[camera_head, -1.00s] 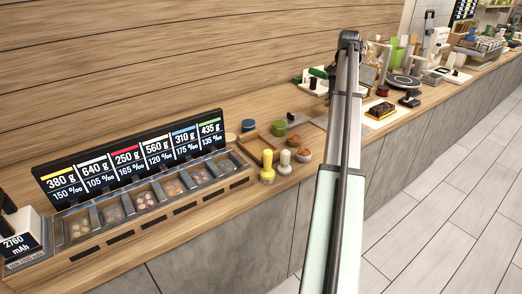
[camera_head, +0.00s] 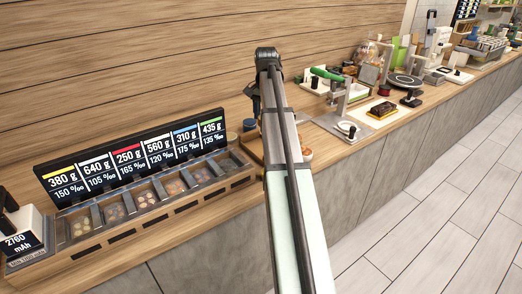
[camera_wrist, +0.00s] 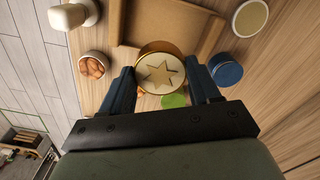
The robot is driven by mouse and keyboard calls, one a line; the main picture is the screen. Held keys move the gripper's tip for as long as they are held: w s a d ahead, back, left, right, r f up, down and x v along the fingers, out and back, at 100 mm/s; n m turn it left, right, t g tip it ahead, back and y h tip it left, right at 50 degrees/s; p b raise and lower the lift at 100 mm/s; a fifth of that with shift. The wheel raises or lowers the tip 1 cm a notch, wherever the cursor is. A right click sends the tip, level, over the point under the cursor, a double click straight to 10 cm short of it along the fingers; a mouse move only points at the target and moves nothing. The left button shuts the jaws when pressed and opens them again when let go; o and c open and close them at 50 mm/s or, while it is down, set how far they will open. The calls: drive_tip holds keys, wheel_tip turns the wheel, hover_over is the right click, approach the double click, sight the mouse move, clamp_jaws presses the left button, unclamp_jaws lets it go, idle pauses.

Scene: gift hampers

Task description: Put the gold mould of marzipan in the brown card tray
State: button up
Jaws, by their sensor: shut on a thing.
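The gold mould of marzipan (camera_wrist: 160,80) is a round gold ring with a pale top bearing a star. It shows in the wrist view between the two dark fingers of my gripper (camera_wrist: 163,88), which is shut on it. The brown card tray (camera_wrist: 211,36) lies just beyond the mould in that view, its near edge partly covered by it. I cannot tell the height of the mould above it. In the head view my arm hides most of the tray (camera_head: 250,147), and the mould cannot be made out at my gripper (camera_head: 255,103).
In the wrist view a bowl of brown pieces (camera_wrist: 93,66) and a white knobbed object (camera_wrist: 73,15) stand left of the tray. A blue jar (camera_wrist: 227,70) and a cream-topped round (camera_wrist: 250,18) stand right. The sectioned display (camera_head: 145,197) is left in the head view.

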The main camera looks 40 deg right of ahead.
drive_tip(key=shift+w+a+f, duration=0.1)
drive_tip(key=shift+a+f, duration=0.2)
drive_tip(key=shift+a, duration=0.55)
drive_tip(key=shift+a+f, duration=0.1)
drive_tip(key=shift+f, duration=0.2)
approach(261, 149)
drive_tip(key=shift+f, duration=2.65)
drive_tip(key=shift+f, duration=0.1)
drive_tip(key=o, duration=1.1)
wheel_tip(261, 149, up, 12)
drive_tip(key=shift+r, duration=0.15)
